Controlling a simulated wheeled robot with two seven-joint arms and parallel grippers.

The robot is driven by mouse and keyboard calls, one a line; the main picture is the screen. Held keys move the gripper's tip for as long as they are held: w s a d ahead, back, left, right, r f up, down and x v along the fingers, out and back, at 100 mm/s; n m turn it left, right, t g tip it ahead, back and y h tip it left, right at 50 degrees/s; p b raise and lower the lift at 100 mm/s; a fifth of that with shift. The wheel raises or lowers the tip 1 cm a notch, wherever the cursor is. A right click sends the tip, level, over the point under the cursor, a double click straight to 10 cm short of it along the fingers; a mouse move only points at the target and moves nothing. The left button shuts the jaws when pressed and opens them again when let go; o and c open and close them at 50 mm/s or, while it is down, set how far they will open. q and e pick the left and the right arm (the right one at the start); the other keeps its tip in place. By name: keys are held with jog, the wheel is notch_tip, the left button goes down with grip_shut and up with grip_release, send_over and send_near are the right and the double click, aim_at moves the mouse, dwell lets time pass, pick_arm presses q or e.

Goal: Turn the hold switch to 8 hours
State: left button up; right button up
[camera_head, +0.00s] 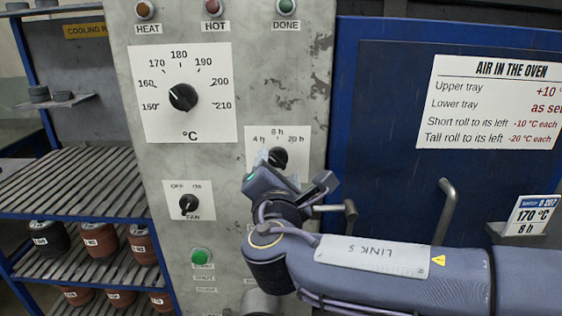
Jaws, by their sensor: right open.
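The hold switch (279,155) is a black knob on a white plate marked 4 h, 8 h and 20 h, on the grey control panel (290,80). My right gripper (294,171) is open in front of the lower part of this plate, its fingers just below and beside the knob. It hides the plate's lower part and some of the knob's edge. I cannot tell whether it touches the knob, nor clearly where the knob points. My left gripper is not in view.
A large temperature dial (183,97) and a small fan switch (189,204) sit left of the hold switch. A green button (201,256) is below. A blue oven door (385,60) with a handle (447,205) stands right. A card (534,215) reads 170 °C, 8 h.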

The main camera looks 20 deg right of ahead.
aim_at(279, 164)
jog(key=shift+x, duration=1.55)
jog(key=c, duration=1)
jog(key=shift+f+b, duration=0.2)
jog(key=shift+b, duration=0.15)
jog(key=m+b, duration=0.2)
jog(key=b, duration=0.1)
jog(key=m+b, duration=0.3)
jog(key=b, duration=0.1)
jog(key=m+b, duration=0.2)
jog(key=b, duration=0.2)
jog(key=shift+f, duration=0.25)
jog(key=shift+r+m+b, duration=0.2)
jog(key=shift+m+b, duration=0.8)
jog(key=shift+b, duration=0.05)
jog(key=o, duration=1)
